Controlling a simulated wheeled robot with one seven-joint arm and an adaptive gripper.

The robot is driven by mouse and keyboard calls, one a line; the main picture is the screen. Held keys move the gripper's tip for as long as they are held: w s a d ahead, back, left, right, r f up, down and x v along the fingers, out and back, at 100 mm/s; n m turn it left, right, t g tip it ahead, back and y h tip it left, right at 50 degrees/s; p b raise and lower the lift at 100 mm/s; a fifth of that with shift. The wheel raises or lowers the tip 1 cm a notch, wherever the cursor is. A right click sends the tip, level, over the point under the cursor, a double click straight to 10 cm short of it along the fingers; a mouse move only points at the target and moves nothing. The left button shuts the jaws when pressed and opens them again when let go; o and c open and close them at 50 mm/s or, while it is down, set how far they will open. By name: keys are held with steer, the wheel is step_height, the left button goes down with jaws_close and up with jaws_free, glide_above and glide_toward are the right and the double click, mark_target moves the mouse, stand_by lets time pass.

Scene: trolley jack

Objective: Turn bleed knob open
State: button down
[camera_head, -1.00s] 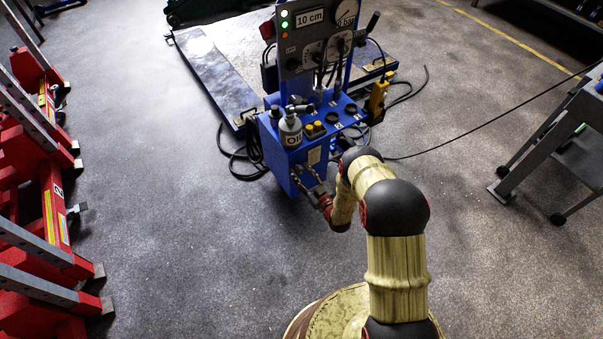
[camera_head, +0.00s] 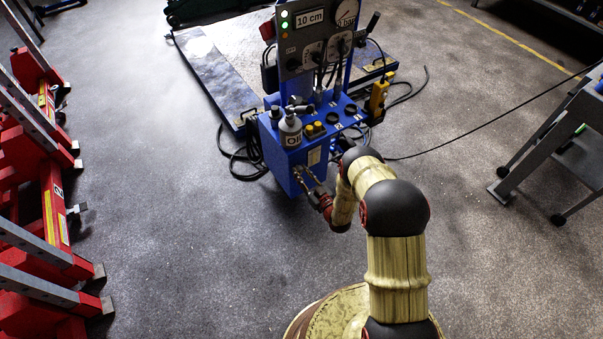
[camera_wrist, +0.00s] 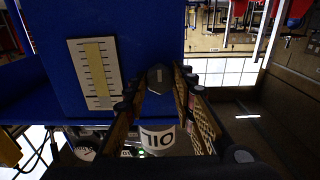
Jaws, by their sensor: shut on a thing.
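The blue hydraulic unit (camera_head: 290,160) stands in front of my arm in the head view. In the wrist view a dark bleed knob (camera_wrist: 158,79) projects from its blue face (camera_wrist: 150,30), between my fingertips. My gripper (camera_wrist: 160,80) is shut on this knob, one finger on each side. In the head view my gripper (camera_head: 303,174) reaches the lower front of the unit, and the knob is too small to make out there. How far the knob is turned cannot be told.
A scale plate (camera_wrist: 95,72) is beside the knob. Cables (camera_head: 238,160) lie on the floor. Red stands (camera_head: 50,200) are left, a grey trolley (camera_head: 545,130) right.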

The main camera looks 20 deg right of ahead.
steer(key=c, duration=1.5)
jaws_free()
steer(key=v, duration=1.2)
